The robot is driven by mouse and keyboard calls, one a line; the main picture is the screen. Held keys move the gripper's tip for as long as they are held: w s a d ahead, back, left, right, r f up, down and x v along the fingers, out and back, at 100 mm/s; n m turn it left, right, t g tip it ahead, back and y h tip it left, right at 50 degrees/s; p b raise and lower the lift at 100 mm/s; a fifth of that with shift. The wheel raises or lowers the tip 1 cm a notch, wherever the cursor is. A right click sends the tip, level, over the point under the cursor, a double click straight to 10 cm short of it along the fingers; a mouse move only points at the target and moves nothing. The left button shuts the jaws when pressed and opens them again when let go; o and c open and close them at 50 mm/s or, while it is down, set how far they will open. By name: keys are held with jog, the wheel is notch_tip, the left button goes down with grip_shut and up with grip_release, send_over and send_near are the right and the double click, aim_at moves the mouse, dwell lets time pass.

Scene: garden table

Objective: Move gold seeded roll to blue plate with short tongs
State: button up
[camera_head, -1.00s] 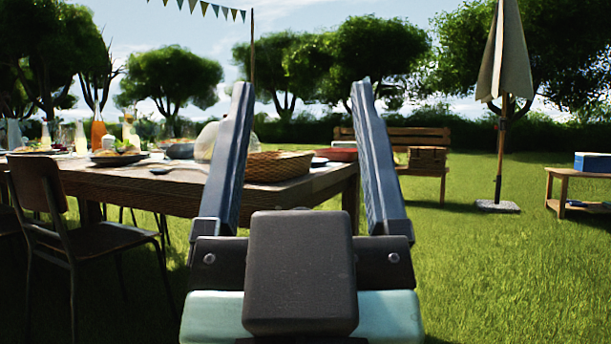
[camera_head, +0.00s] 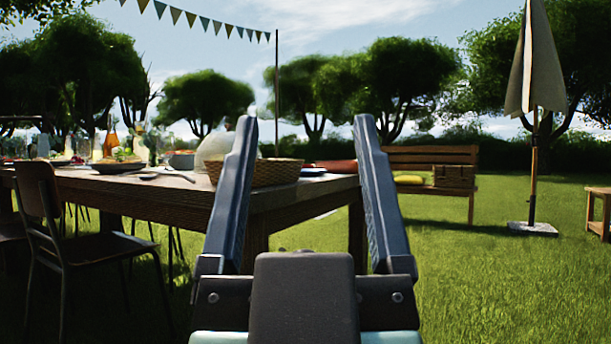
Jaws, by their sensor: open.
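My gripper (camera_head: 305,125) is open and empty, its two dark blue fingers spread wide and pointing up and away. It is in front of the right end of the wooden table (camera_head: 300,194), apart from it. A wicker basket (camera_head: 276,172) sits near the table's right end, partly behind the left finger; its contents do not show. A small blue plate (camera_head: 313,171) lies to the right of the basket, seen almost edge-on between the fingers. I cannot make out the gold seeded roll or the short tongs.
A dark chair (camera_head: 68,230) stands at the table's left front. Food plates and bottles (camera_head: 110,138) stand on the table's left part. A bench (camera_head: 437,180), a closed parasol (camera_head: 535,95) and a side table (camera_head: 597,212) are to the right. The grass on the right is open.

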jog(key=shift+r, duration=0.1)
notch_tip(320, 180, up, 70)
jog(key=p, duration=7)
